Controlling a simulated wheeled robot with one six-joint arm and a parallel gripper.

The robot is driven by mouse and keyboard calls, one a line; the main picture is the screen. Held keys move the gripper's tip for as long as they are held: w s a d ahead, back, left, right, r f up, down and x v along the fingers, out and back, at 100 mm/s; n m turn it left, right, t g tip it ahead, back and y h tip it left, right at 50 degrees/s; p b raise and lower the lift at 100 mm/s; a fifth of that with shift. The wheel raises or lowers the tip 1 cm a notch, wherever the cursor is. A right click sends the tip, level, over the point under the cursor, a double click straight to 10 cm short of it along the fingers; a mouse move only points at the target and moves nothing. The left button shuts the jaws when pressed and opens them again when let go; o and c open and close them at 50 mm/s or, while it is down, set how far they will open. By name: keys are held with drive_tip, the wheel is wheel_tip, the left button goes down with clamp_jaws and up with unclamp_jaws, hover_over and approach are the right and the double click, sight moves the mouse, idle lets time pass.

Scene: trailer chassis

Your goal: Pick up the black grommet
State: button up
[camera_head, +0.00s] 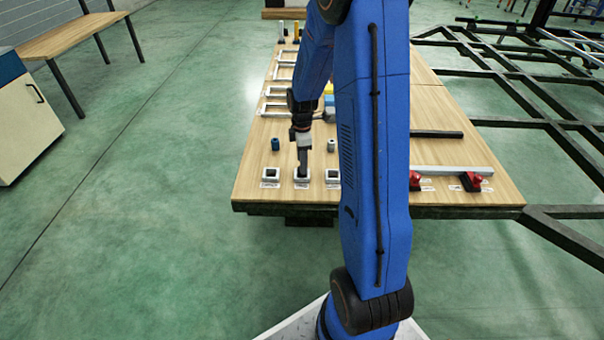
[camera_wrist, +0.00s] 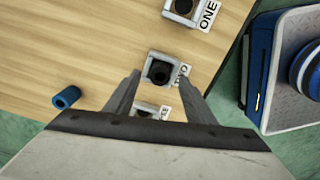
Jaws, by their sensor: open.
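A dark round piece, which looks like the black grommet (camera_wrist: 159,74), sits inside a small white square holder (camera_wrist: 152,60) in the wrist view. The holder's label is partly covered by a finger. In the head view this middle holder (camera_head: 302,179) stands near the table's front edge. My gripper (camera_wrist: 158,77) is open, its two fingers on either side of the holder in the picture, with nothing held. In the head view my gripper (camera_head: 302,168) points down over the middle holder and hides the grommet. I cannot tell its exact height.
A holder labelled ONE (camera_wrist: 184,10) and another holder (camera_head: 332,175) flank the middle one. A blue cylinder (camera_head: 275,144) and a grey one (camera_head: 331,146) stand behind them. White frames (camera_head: 275,108) lie farther back. Red clamps (camera_head: 471,181) are at the right.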

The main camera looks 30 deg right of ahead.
drive_tip(key=shift+f, duration=1.4)
drive_tip(key=c, duration=1.2)
drive_tip(key=shift+o, duration=0.2)
drive_tip(key=shift+r, duration=0.1)
